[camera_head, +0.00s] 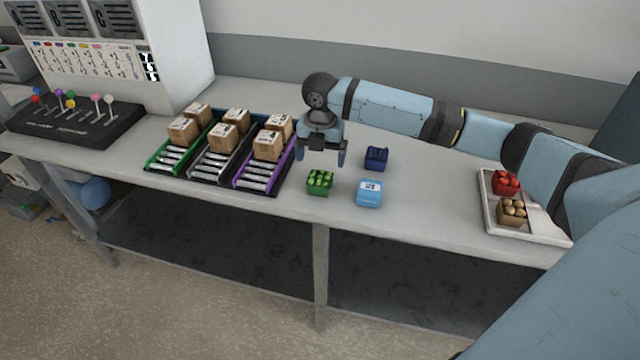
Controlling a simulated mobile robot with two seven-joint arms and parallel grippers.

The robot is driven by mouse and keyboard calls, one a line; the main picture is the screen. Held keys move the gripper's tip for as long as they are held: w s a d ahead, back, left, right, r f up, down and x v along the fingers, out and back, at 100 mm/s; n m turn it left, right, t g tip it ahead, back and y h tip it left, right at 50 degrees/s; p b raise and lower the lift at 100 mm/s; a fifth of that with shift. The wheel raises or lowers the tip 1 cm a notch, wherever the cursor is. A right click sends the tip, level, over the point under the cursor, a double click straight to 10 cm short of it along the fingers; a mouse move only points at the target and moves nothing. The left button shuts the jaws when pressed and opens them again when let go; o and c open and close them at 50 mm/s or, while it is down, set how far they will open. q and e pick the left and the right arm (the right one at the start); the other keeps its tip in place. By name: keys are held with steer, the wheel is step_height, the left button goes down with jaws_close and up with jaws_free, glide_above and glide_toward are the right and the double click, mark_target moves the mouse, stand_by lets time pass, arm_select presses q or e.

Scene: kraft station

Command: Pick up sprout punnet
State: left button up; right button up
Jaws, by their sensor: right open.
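The sprout punnet (320,183) is a small green box filled with round green sprouts. It stands upright near the front edge of the table, left of a light blue box. My right gripper (321,160) is open and empty, with its fingers pointing down. It hangs above and slightly behind the sprout punnet, apart from it as far as I can tell. My left gripper is not in view.
A light blue box (369,194) and a dark blue punnet (376,158) stand right of the sprout punnet. Coloured racks with several cartons (223,137) stand to the left. A white tray (489,214) at right holds a red punnet (506,183) and a brown punnet (512,212).

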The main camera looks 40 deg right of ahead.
mark_target(320, 177)
step_height(320, 177, down, 8)
steer(key=shift+a+f, duration=0.1)
steer(key=c, duration=1)
